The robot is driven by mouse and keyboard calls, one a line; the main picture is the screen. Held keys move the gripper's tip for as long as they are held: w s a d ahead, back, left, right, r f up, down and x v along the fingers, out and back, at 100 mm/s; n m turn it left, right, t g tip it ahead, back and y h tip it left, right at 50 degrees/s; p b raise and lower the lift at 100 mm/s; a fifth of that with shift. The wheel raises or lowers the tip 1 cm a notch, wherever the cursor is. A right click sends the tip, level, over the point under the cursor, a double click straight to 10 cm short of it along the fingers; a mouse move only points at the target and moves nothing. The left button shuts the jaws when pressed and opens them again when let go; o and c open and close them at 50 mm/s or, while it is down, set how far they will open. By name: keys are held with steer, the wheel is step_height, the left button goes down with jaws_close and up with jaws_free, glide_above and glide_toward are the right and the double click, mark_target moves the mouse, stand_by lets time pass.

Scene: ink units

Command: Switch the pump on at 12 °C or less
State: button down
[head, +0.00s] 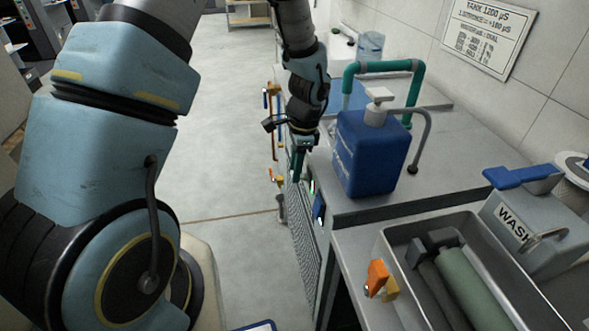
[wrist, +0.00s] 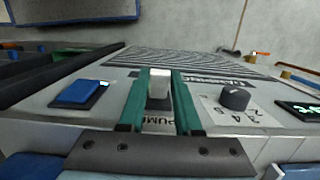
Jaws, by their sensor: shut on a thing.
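The panel (wrist: 60,122) of the grey unit fills the wrist view. On it is a light grey switch lever (wrist: 159,88) above a partly covered label that reads like "PUMP". My gripper (wrist: 160,74) has its two green fingers on either side of this lever, shut on it. A dark knob (wrist: 235,97) with a numbered scale sits to the right. A black display (wrist: 302,110) with green digits is at the right edge; I cannot read its value. In the head view my gripper (head: 299,165) is at the unit's front side, and the lever is hidden there.
A blue rocker switch (wrist: 82,94) is left of the fingers. In the head view a blue pump bottle (head: 366,155) stands on the counter near my gripper, with a green pipe (head: 385,66) behind. A sink (head: 390,250) and a WASH box (head: 530,225) are at right.

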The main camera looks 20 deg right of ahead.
steer(key=c, duration=0.6)
jaws_free()
step_height(320, 180, up, 11)
steer(key=d+b, duration=0.1)
steer(key=shift+d, duration=0.2)
steer(key=shift+s+f, duration=0.1)
steer(key=s+a+r+n+h, duration=0.1)
steer(key=a+r+n, duration=0.1)
steer(key=a+n, duration=0.7)
steer(key=s+a+r+n+t, duration=0.1)
steer(key=a+n, duration=0.8)
steer(key=a, duration=0.9)
steer(key=shift+s+r+h, duration=0.35)
steer(key=shift+r+h, duration=0.05)
steer(key=shift+r, duration=0.15)
